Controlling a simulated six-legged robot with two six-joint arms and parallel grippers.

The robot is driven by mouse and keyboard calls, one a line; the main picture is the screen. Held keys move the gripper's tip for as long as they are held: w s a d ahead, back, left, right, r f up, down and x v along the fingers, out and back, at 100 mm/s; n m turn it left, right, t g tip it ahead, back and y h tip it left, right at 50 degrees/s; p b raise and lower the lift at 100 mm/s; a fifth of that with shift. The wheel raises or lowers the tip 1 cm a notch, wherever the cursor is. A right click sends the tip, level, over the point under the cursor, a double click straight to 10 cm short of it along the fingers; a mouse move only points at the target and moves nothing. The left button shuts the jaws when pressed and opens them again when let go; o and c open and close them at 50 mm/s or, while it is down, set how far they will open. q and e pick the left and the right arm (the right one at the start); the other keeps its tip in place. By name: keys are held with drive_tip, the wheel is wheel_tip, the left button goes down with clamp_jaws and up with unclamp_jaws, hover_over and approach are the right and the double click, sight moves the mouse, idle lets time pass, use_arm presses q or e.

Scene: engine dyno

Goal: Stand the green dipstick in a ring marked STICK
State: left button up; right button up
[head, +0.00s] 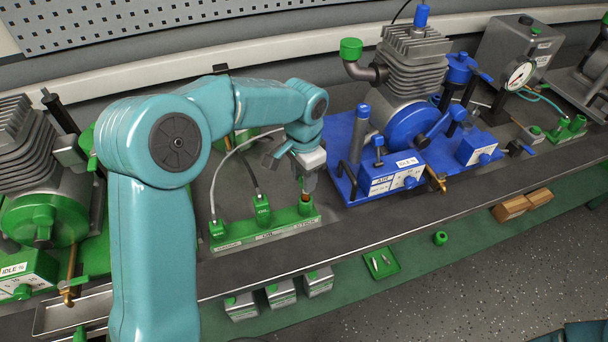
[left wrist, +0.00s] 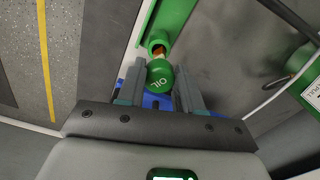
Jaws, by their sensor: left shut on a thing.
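My left gripper (head: 308,180) points down at the right end of a green rail (head: 266,236). In the left wrist view the gripper (left wrist: 160,95) is shut on a round green knob marked OIL (left wrist: 160,75), which looks like the head of the green dipstick. The dipstick's lower part is mostly hidden behind the knob. Just beyond the knob is a green ring (left wrist: 157,42) with a brown-orange piece in its opening; the end socket (head: 305,208) shows the same colour under my gripper. I cannot tell whether the dipstick is inside it.
Two other green fittings with cables (head: 217,228) (head: 262,210) stand on the rail. A blue engine stand (head: 350,135) is close on the right, a green engine (head: 45,215) on the left. A small green tray (head: 391,268) and a green cap (head: 440,238) lie in front.

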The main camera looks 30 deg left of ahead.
use_arm(q)
drive_tip(key=shift+f+b, duration=0.8)
drive_tip(key=shift+f, duration=0.3)
drive_tip(key=shift+f, duration=0.15)
drive_tip(key=shift+f+b, duration=1.05)
drive_tip(key=shift+f, duration=0.4)
drive_tip(key=o, duration=1.6)
drive_tip(key=shift+r, duration=0.15)
drive_tip(key=shift+r+p, duration=2.9)
drive_tip(key=shift+r, duration=0.55)
drive_tip(key=shift+s, duration=0.1)
